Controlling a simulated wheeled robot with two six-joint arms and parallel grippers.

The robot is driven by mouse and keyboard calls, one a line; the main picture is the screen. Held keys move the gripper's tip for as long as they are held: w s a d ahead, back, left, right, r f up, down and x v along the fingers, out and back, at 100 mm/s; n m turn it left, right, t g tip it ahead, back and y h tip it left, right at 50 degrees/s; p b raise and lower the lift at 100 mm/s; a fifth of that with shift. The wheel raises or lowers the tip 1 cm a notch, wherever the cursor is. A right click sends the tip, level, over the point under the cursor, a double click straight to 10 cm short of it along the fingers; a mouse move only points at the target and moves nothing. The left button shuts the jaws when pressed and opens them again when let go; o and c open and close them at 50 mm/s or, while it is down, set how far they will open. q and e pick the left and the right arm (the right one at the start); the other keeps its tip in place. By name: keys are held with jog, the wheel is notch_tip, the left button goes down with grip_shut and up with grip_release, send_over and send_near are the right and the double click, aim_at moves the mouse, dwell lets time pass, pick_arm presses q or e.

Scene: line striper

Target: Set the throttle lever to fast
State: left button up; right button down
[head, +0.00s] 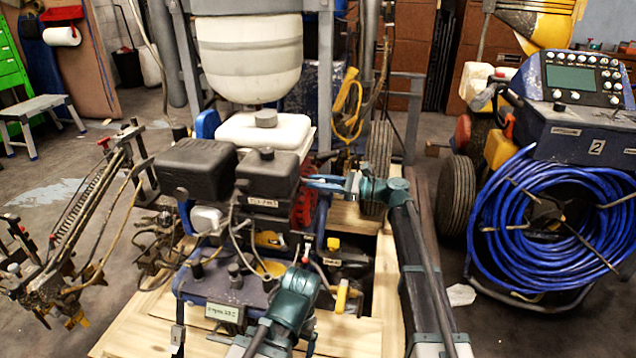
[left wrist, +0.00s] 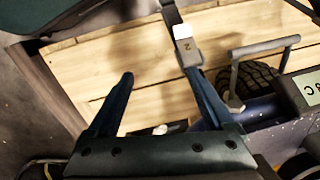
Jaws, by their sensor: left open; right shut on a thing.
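My right gripper (head: 312,183) reaches in from the right in the head view, at the right side of the engine's black boxes (head: 266,182). Its blue fingers point left and are shut on a small part there. The fingers hide most of that part, so I cannot tell whether it is the throttle lever. My left gripper (left wrist: 162,78) is open and empty in the left wrist view, above wooden planks. The left fingers are hard to make out in the head view.
The striper stands on a wooden pallet (head: 135,330), with a white tank (head: 250,58) above the engine. Cables and a thin red-tipped lever (head: 307,247) crowd the front. A blue hose reel (head: 500,235) stands right.

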jog(key=m+t+h, duration=0.1)
jog(key=t, duration=0.1)
jog(key=s+m+t, duration=0.1)
jog(key=t, duration=0.1)
jog(key=s+m+t+h, duration=0.1)
jog(key=m+t, duration=0.1)
jog(key=shift+a+h, duration=0.3)
jog(key=shift+a, duration=0.05)
jog(key=shift+w, duration=0.1)
jog(key=c, duration=0.7)
grip_release()
